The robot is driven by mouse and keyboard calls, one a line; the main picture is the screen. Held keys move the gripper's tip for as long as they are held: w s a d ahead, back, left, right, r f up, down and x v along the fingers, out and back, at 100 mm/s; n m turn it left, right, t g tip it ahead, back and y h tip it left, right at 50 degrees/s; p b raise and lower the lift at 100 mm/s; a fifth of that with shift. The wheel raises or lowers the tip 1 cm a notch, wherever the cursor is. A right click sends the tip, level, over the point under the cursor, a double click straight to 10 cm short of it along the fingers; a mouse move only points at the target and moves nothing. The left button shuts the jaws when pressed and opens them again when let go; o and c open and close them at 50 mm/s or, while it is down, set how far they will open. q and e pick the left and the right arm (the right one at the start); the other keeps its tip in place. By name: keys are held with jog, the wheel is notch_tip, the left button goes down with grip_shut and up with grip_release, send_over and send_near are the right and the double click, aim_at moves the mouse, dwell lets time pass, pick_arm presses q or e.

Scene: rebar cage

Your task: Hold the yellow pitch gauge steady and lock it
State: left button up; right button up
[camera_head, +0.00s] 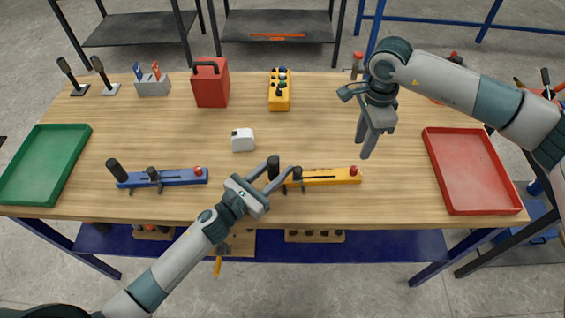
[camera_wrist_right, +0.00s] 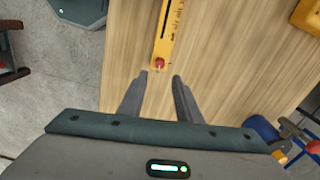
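The yellow pitch gauge (camera_head: 330,177) lies near the table's front edge, with a black handle (camera_head: 273,167) at its left end, a black knob further right and a red button (camera_head: 354,170) at its right end. My left gripper (camera_head: 281,168) is at the handle end, its fingers apart on either side of the handle; contact is unclear. My right gripper (camera_head: 367,150) points down, above and behind the red-button end. In the right wrist view this gripper (camera_wrist_right: 161,77) is open and empty, with the red button (camera_wrist_right: 159,63) just beyond its fingertips.
A blue gauge (camera_head: 165,177) lies to the left, between the green tray (camera_head: 75,137) and a white block (camera_head: 243,140). A red tray (camera_head: 429,160) is at the right. A red box (camera_head: 211,88) and a yellow control box (camera_head: 279,98) stand at the back. The table's centre is mostly clear.

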pick_arm(q)
jog(key=shift+x, duration=1.05)
grip_shut()
pick_arm(e)
jog(key=shift+o, duration=0.7)
